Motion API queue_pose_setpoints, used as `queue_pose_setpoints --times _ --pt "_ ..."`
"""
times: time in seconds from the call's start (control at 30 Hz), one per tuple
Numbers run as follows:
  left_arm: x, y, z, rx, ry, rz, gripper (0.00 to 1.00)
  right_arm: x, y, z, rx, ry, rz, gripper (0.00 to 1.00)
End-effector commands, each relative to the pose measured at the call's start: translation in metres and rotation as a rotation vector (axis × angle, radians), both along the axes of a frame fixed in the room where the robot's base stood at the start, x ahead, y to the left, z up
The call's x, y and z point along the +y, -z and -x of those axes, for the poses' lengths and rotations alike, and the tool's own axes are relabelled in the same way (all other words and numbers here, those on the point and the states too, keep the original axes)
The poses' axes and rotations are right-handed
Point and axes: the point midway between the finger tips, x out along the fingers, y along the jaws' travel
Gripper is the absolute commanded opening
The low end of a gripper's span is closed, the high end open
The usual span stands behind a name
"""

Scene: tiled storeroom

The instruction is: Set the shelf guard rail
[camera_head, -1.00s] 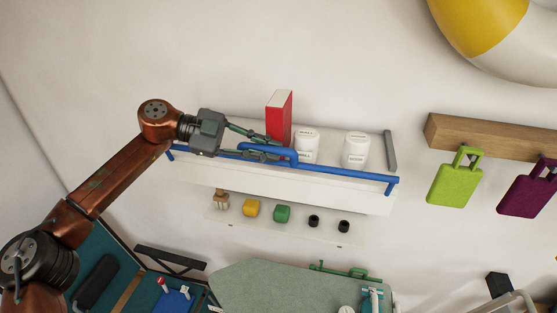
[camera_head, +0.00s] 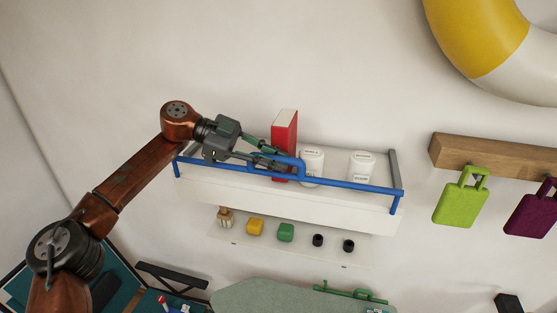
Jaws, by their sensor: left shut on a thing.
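The blue guard rail (camera_head: 345,184) runs along the front edge of the white wall shelf (camera_head: 300,203), with bent-down ends at the left and right. A raised blue handle stands at its middle. My left gripper (camera_head: 282,161) comes in from the left and is shut on this handle, its fingers partly covering it. Whether the rail's ends sit in any holders I cannot tell. My right gripper is not in view.
A red book (camera_head: 284,133) and two white jars, one (camera_head: 312,165) left and one (camera_head: 361,167) right, stand on the shelf behind the rail. A grey end bar (camera_head: 395,171) stands at right. Small blocks sit on a lower ledge (camera_head: 290,246). Green (camera_head: 461,203) and purple tags hang right.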

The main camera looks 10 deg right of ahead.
Motion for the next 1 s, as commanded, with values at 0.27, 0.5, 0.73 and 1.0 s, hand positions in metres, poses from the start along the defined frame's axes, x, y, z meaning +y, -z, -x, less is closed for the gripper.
queue_pose_setpoints --times 0.27,0.5,0.73,1.0 --pt "0.0 -0.003 -0.001 -0.002 -0.004 0.006 0.28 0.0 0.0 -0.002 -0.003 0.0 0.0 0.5" --pt "0.0 -0.001 -0.001 -0.002 -0.002 0.004 0.33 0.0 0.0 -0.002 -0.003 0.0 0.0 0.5" --pt "0.009 -0.005 -0.004 -0.003 -0.003 0.004 0.33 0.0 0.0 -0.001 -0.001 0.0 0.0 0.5" --pt "0.055 -0.024 -0.017 -0.002 -0.006 0.005 0.33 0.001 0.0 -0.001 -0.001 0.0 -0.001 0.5"
